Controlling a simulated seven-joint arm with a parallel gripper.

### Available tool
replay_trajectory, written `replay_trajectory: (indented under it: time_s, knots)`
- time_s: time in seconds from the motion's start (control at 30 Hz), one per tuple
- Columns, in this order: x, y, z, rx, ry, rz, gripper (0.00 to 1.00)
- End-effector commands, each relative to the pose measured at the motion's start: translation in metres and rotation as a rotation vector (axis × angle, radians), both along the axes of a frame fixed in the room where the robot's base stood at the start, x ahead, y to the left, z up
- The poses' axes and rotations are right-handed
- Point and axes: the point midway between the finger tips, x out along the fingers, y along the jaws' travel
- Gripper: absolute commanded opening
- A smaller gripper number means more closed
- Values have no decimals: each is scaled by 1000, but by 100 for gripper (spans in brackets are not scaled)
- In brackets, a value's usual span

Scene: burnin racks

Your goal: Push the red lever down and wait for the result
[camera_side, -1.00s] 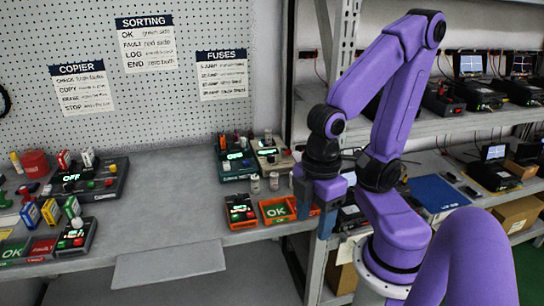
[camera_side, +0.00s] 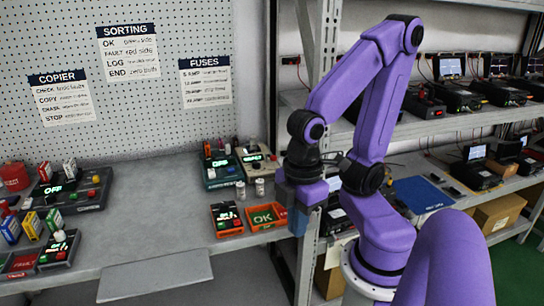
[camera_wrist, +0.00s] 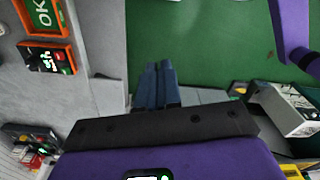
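My gripper (camera_side: 298,222) hangs pointing down at the right end of the grey bench, just right of the orange OK tray (camera_side: 284,215). In the wrist view its two blue fingers (camera_wrist: 157,86) lie side by side, shut, with nothing seen between them, above the green floor. I cannot single out the red lever for certain. Small red parts show on a teal device (camera_side: 221,171) and a grey-beige device (camera_side: 257,161) at the back of the bench, left of my gripper. A small orange device (camera_side: 227,218) with a lit screen stands left of the OK tray; it also shows in the wrist view (camera_wrist: 47,58).
Two small jars (camera_side: 240,190) stand behind the orange device. More control boxes (camera_side: 66,190) and small cartons (camera_side: 31,226) stand at the bench's left. The bench middle (camera_side: 150,195) is clear. A metal rack post (camera_side: 310,268) and shelves (camera_side: 440,115) stand at the right.

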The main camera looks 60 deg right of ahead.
Motion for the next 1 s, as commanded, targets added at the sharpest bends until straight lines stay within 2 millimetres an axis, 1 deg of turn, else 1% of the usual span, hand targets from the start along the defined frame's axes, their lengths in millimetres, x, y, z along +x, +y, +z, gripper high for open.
replay_trajectory:
  time_s: [0.17,0.3,0.43,0.57,0.77,0.87,1.0]
  knots:
    - [25,3,4,1,3,-40,0]
    - [57,2,8,4,5,-82,0]
    - [88,-4,11,7,7,-120,0]
    - [119,-15,13,10,8,-158,0]
    - [165,-41,15,17,8,-215,0]
    - [186,-59,15,21,7,-244,0]
    - [214,-90,15,27,5,-285,0]
